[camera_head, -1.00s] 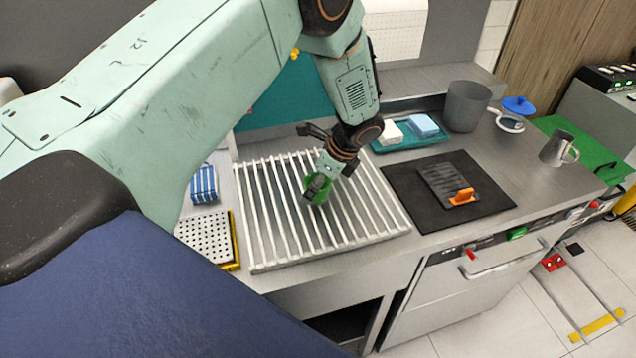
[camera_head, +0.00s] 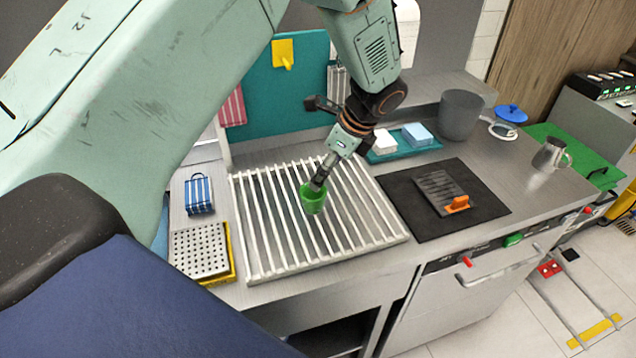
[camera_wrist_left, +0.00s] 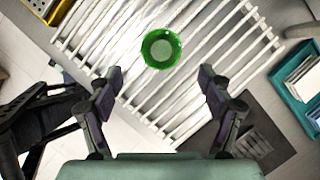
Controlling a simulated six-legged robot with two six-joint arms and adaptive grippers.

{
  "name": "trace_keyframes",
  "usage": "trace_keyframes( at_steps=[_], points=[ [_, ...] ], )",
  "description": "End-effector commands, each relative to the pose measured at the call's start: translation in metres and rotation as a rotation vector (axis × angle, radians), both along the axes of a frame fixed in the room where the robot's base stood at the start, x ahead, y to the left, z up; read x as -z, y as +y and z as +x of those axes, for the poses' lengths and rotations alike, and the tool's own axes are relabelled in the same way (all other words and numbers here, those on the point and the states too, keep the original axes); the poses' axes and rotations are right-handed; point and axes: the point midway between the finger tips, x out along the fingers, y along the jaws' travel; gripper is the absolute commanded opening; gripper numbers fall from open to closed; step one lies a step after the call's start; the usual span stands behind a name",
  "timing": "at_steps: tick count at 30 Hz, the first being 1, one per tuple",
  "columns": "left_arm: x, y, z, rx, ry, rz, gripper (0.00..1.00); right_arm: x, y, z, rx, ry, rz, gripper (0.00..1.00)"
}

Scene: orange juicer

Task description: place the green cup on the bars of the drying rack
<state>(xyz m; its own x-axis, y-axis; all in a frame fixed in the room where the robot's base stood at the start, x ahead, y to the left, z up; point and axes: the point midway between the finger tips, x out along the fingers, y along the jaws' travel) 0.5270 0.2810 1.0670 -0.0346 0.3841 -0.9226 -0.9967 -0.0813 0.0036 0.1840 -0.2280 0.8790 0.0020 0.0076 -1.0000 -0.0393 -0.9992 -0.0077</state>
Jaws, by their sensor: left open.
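The green cup (camera_head: 312,199) stands on the white bars of the drying rack (camera_head: 270,238), near the middle. In the left wrist view the cup (camera_wrist_left: 161,49) shows from above, its round opening facing the camera, with the rack bars (camera_wrist_left: 105,38) around it. My left gripper (camera_head: 318,180) is just above and behind the cup in the head view. In the left wrist view my left gripper (camera_wrist_left: 160,82) has its fingers spread wide, with the cup beyond them and clear of both.
A black mat (camera_head: 400,197) with a dark orange-handled tool (camera_head: 458,204) lies right of the rack. A teal tray (camera_head: 378,157) and a grey bin (camera_head: 461,113) stand behind. A perforated box (camera_head: 200,250) and a blue striped item (camera_head: 199,195) are on the left.

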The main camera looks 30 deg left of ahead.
Motion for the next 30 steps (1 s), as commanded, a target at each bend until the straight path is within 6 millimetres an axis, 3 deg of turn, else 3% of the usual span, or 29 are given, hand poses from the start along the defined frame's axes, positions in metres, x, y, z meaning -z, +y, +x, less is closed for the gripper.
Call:
trace_keyframes(
  at_steps=[6,18,23,30],
  points=[
    [-0.022,-0.009,0.001,0.000,0.000,0.000,0.79,0.001,0.000,0.000,0.000,0.000,0.000,0.00],
    [-0.025,-0.011,0.001,0.000,0.001,0.000,0.79,0.001,0.000,0.000,0.000,0.000,0.000,0.00],
    [-0.016,-0.007,0.000,-0.002,0.004,-0.001,0.79,0.001,0.000,0.000,0.000,0.000,0.000,0.00],
    [0.019,0.008,-0.002,-0.001,0.005,-0.001,0.79,-0.002,0.000,0.000,0.000,0.000,0.000,0.00]
  ],
)
